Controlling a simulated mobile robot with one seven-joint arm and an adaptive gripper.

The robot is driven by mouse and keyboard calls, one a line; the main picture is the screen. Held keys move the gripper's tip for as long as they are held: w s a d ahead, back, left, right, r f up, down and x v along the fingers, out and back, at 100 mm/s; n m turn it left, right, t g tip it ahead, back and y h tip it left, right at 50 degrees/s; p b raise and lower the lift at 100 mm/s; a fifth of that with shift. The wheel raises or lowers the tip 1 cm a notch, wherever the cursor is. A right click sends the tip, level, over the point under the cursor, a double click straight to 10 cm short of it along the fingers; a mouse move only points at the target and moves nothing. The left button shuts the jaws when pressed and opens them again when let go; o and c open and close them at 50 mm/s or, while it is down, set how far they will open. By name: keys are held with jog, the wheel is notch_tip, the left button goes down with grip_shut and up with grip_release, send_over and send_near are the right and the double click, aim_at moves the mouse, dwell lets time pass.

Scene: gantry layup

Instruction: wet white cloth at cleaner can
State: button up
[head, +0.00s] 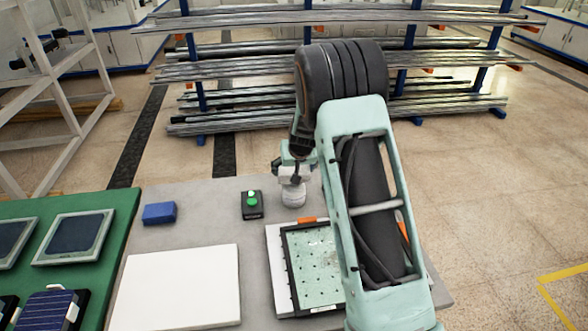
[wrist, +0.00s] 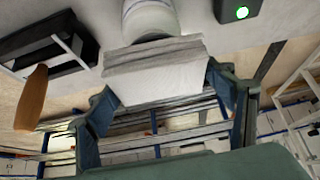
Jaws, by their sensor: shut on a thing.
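The white cloth (wrist: 155,72) is a folded, layered block held between the two fingers of my gripper (wrist: 165,100) in the wrist view. The cleaner can (wrist: 150,18) is white and rounded, directly beyond the cloth; the cloth overlaps its end, and I cannot tell if they touch. In the head view the can (head: 293,194) stands upright on the grey table's far part, with my gripper (head: 290,172) right above it. The cloth is hard to make out there. My arm hides part of the table to the right.
A black box with a green button (head: 252,204) stands left of the can, and a blue block (head: 159,213) farther left. A white board (head: 180,287), a perforated plate (head: 312,265) and a green mat (head: 122,205) with panels lie nearer. A rack of metal bars (head: 250,68) stands behind.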

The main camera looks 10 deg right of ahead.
aim_at(294, 168)
jog(key=shift+f+b, duration=0.75)
jog(key=shift+f, duration=0.1)
dwell(0.5)
jog(key=shift+r, duration=0.15)
dwell(0.4)
jog(key=shift+r+p, duration=1.75)
jog(key=shift+r, duration=1.7)
